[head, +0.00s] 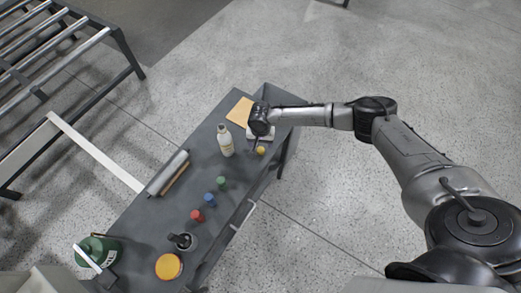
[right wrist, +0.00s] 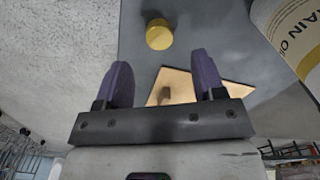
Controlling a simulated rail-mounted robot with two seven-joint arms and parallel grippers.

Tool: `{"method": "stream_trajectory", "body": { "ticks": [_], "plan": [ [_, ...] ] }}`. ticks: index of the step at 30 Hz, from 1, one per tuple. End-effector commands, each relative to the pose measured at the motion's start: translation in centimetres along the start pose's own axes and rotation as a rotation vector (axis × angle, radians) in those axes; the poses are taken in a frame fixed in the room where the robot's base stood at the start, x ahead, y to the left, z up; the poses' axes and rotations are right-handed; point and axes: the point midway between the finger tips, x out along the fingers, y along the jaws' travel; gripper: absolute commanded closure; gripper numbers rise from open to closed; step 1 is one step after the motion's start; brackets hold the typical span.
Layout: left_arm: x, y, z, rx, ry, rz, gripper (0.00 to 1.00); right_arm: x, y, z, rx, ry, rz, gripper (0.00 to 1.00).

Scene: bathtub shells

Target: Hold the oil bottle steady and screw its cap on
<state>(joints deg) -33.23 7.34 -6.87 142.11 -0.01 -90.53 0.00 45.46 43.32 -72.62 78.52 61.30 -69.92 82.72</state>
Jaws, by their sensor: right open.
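The oil bottle (head: 225,141) is white with a pale label and stands upright on the grey table, with no gripper touching it. Part of its label shows large at the upper right of the right wrist view (right wrist: 293,35). The yellow cap (head: 261,151) lies on the table to the right of the bottle. It also shows in the right wrist view (right wrist: 159,34), beyond the fingertips and roughly centred between them. My right gripper (head: 256,143) is above the table beside the cap. In the right wrist view its two dark fingers (right wrist: 162,75) are apart and empty. My left gripper is not seen.
A tan board (head: 239,111) lies behind the bottle. Green (head: 222,182), blue (head: 210,198) and red (head: 197,215) small items line the table nearer me. A grey roll (head: 168,172) lies at the left edge. An orange-topped tin (head: 168,266) and a green can (head: 101,248) are at the near end.

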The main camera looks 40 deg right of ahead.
Motion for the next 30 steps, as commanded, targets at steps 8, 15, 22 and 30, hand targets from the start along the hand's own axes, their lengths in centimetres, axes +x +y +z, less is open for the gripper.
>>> {"method": "stream_trajectory", "body": {
  "ticks": [8,15,22,30],
  "plan": [
    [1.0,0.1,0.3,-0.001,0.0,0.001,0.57,3.5,0.0,0.4,0.0,-0.001,0.002,0.37],
    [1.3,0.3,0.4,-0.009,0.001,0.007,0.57,5.1,0.0,0.4,-0.001,0.0,0.001,0.37],
    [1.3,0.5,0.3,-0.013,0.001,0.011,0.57,5.1,0.0,0.4,0.0,0.0,0.0,0.37],
    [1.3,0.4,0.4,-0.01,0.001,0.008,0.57,5.1,0.0,0.4,0.0,0.0,0.0,0.5]
  ]
}}
